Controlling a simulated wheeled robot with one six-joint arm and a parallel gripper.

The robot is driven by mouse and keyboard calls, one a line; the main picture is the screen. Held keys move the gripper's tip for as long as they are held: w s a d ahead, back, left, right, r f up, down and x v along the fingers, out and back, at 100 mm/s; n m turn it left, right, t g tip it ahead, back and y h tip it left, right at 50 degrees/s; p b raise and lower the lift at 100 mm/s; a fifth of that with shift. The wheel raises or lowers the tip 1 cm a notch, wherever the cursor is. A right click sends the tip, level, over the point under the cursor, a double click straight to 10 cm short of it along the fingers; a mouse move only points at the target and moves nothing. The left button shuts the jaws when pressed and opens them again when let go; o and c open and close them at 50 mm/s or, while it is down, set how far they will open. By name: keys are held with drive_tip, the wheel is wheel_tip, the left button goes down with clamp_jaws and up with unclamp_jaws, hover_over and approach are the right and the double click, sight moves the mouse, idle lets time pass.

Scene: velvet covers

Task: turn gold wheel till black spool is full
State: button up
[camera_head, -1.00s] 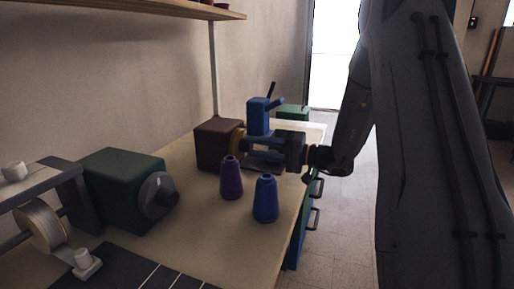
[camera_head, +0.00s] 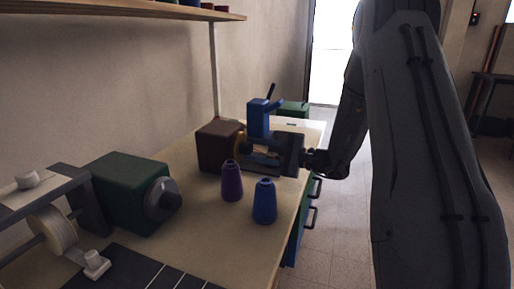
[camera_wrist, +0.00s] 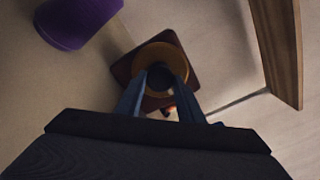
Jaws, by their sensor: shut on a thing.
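The gold wheel (camera_wrist: 171,53) is on the front of a dark brown box (camera_head: 216,147). In the head view only a thin gold edge (camera_head: 239,146) shows, partly hidden by my gripper. My gripper (camera_head: 254,149) reaches in from the right. In the wrist view its two blue fingers (camera_wrist: 160,88) are closed on a dark round knob (camera_wrist: 159,75) at the wheel's centre. I cannot make out a black spool in either view. A pale wound roll (camera_head: 54,231) sits on a rod at the left.
A purple cone (camera_head: 231,182) and a blue cone (camera_head: 265,202) stand close in front of my gripper. A blue device (camera_head: 259,118) stands behind it. A green box (camera_head: 124,188) with a grey dial (camera_head: 162,198) is at left. A shelf (camera_head: 150,9) hangs above.

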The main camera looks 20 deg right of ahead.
drive_tip(key=m+p, duration=0.3)
drive_tip(key=m, duration=0.3)
drive_tip(key=shift+m, duration=0.3)
drive_tip(key=m+p, duration=0.3)
drive_tip(key=m, duration=0.3)
idle(0.4)
drive_tip(key=o, duration=1.1)
drive_tip(key=shift+c, duration=0.2)
drive_tip(key=b+v, duration=0.1)
drive_tip(key=v, duration=0.7)
